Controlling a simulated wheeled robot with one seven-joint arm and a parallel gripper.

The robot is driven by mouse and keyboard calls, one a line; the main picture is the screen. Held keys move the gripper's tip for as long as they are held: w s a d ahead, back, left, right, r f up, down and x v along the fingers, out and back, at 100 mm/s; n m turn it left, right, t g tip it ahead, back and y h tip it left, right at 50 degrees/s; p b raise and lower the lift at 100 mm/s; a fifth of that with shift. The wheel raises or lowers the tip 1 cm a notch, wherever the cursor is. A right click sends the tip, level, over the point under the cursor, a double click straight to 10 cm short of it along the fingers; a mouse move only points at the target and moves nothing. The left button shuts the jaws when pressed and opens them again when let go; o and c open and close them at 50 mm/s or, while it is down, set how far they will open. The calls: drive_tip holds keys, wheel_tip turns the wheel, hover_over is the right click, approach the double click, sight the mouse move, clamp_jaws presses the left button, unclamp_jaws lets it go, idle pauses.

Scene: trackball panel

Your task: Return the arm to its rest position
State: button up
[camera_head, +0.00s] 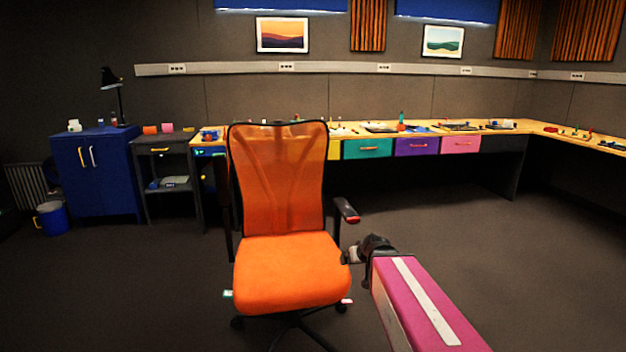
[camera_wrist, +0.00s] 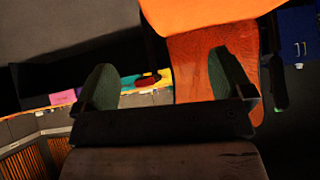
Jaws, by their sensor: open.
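My arm reaches out from the lower right in the head view, its pink link with a white stripe in front. My gripper (camera_head: 357,254) is at its far end, just right of the orange chair's seat (camera_head: 290,270) and below the armrest. I cannot tell whether it touches the chair. In the wrist view my gripper (camera_wrist: 165,80) shows two green-padded fingers spread wide apart with nothing held between them. The orange chair (camera_wrist: 200,15) fills the top of that view, close beyond the fingers, and the picture is turned upside down.
A long wooden desk (camera_head: 350,130) with coloured drawers runs along the back wall and turns at the right. A blue cabinet (camera_head: 95,175) and grey shelf unit (camera_head: 165,150) stand at left. Dark floor (camera_head: 450,220) is clear right of the chair.

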drive_tip(key=s+d+f+m+g+h, duration=0.2)
drive_tip(key=s+f+g, duration=0.6)
drive_tip(key=s, duration=0.6)
drive_tip(key=shift+d+f+h, duration=0.3)
drive_tip(key=shift+d+f, duration=0.35)
drive_tip(key=shift+f, duration=0.1)
